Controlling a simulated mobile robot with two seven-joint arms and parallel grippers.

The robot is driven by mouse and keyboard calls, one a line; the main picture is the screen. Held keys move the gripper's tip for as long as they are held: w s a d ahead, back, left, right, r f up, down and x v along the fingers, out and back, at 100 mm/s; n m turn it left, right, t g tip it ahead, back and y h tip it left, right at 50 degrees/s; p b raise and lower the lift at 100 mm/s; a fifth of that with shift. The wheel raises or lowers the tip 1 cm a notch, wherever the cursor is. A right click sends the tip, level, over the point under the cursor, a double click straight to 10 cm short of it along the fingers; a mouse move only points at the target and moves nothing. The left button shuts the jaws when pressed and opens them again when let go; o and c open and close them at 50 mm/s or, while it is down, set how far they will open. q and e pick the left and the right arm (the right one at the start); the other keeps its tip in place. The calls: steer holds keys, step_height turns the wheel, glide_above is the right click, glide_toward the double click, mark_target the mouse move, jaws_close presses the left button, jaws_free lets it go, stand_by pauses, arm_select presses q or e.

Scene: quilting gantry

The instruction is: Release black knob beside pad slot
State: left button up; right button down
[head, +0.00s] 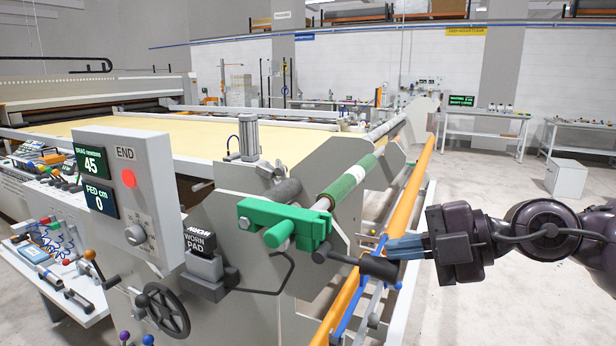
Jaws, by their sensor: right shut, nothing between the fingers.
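A black knob (379,268) sits at the end of a dark rod that sticks out to the right below the green clamp (285,219). The pad slot is the dark holder (208,287) left of the clamp, and a black pad labelled "WORN PAD" (201,246) stands in it. My right gripper (391,248) comes in from the right. Its blue fingers are shut with nothing between them. Their tips are right by the upper side of the knob; I cannot tell whether they touch. My left gripper is not in view.
An orange rail (407,203) runs behind the fingers. A grey panel (127,192) with displays reading 45 and 0 stands at left, above a black handwheel (166,309). Benches (484,131) stand far back right.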

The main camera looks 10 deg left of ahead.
arm_select(q)
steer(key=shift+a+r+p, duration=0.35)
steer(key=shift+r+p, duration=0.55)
steer(key=shift+p, duration=0.15)
arm_select(e)
steer(key=d+r, duration=0.7)
steer(key=d, duration=0.2)
steer(key=shift+s+r, duration=0.35)
steer(key=shift+s, duration=0.1)
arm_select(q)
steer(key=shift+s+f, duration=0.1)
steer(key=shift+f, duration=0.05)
arm_select(e)
steer(key=shift+d, duration=0.1)
